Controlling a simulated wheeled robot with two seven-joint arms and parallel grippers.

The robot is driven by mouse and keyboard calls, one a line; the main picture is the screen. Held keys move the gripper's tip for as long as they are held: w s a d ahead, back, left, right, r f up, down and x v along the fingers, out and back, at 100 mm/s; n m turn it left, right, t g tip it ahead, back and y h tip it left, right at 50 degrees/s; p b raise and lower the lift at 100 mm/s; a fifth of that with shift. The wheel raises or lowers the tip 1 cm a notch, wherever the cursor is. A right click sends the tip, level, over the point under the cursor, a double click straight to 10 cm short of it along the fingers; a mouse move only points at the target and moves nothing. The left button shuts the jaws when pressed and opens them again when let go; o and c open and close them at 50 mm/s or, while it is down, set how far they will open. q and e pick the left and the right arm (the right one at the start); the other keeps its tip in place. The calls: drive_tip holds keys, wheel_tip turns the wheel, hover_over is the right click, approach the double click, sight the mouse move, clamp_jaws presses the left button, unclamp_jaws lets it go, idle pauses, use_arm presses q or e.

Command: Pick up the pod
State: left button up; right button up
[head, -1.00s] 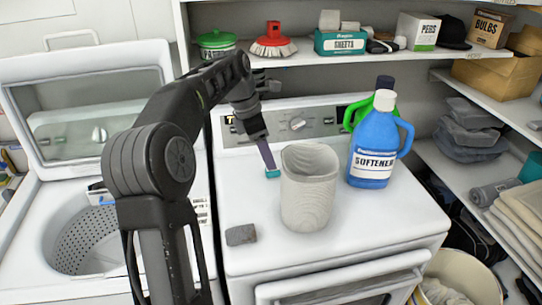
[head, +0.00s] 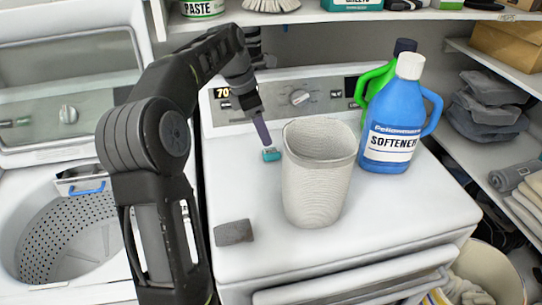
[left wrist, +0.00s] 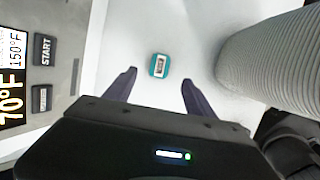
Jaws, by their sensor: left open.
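The pod is a small teal block with a pale label (head: 271,154), lying on the white dryer top behind and left of the ribbed cup. In the left wrist view the pod (left wrist: 159,66) lies just beyond the fingertips, centred between them and untouched. My left gripper (head: 264,140) reaches down from above, close to the pod. In the left wrist view its two dark fingers (left wrist: 158,78) are spread apart with nothing between them. My right gripper is not in view.
A ribbed off-white cup (head: 316,185) stands right of the pod and close by. A blue softener bottle (head: 397,130) and a green bottle (head: 373,85) stand farther right. A grey block (head: 234,232) lies near the front left. The control panel (head: 285,98) rises behind.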

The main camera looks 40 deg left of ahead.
use_arm(q)
drive_tip(key=shift+s+d+r, duration=0.1)
drive_tip(key=shift+x, duration=1.35)
drive_tip(key=shift+p+x, duration=0.45)
drive_tip(key=shift+x, duration=2.15)
clamp_jaws()
